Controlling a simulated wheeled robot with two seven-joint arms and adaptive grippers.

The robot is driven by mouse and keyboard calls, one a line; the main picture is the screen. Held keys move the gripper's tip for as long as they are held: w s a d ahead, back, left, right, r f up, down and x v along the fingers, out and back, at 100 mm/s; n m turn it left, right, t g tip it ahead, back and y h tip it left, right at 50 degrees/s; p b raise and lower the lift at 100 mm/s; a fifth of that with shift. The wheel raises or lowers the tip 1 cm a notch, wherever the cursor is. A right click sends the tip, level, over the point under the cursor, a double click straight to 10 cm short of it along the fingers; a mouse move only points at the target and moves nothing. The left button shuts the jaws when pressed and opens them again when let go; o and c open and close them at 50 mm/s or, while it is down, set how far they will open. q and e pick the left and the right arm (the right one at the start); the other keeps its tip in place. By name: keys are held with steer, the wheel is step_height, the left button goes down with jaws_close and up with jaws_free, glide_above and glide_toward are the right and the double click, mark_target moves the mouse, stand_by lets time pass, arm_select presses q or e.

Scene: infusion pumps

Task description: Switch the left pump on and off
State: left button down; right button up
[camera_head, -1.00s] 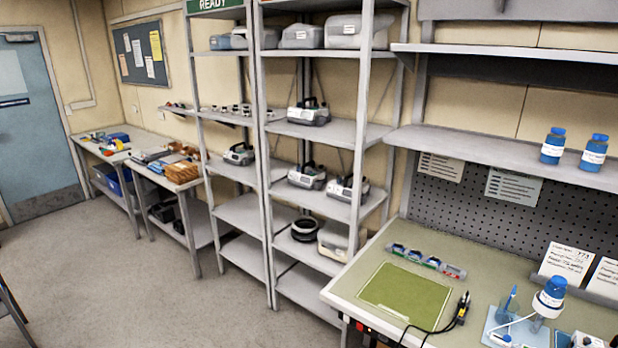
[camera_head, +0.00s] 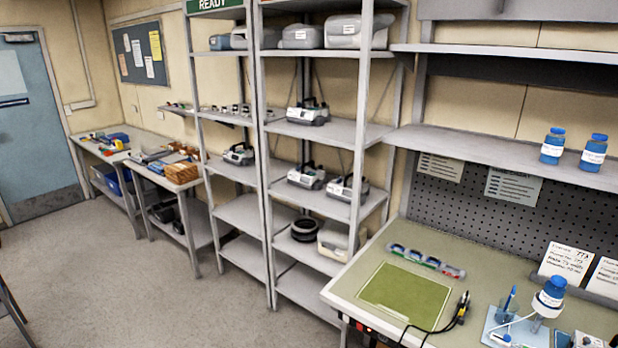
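Several grey pumps with dark handles stand on the metal shelving unit. One pump (camera_head: 308,112) is on an upper shelf, one (camera_head: 239,154) is on the left bay's shelf, and two more, a left one (camera_head: 306,176) and a right one (camera_head: 346,188), share a lower shelf. I cannot tell which of them is the task's left pump. Their buttons and screens are too small to make out. Neither of my grippers is in view.
A workbench (camera_head: 345,290) with a green mat (camera_head: 404,295) stands at the right, holding a blue-capped bottle (camera_head: 549,294) and cables. Two blue bottles stand on the shelf above. Side tables line the left wall. The grey floor (camera_head: 100,270) at the left is open.

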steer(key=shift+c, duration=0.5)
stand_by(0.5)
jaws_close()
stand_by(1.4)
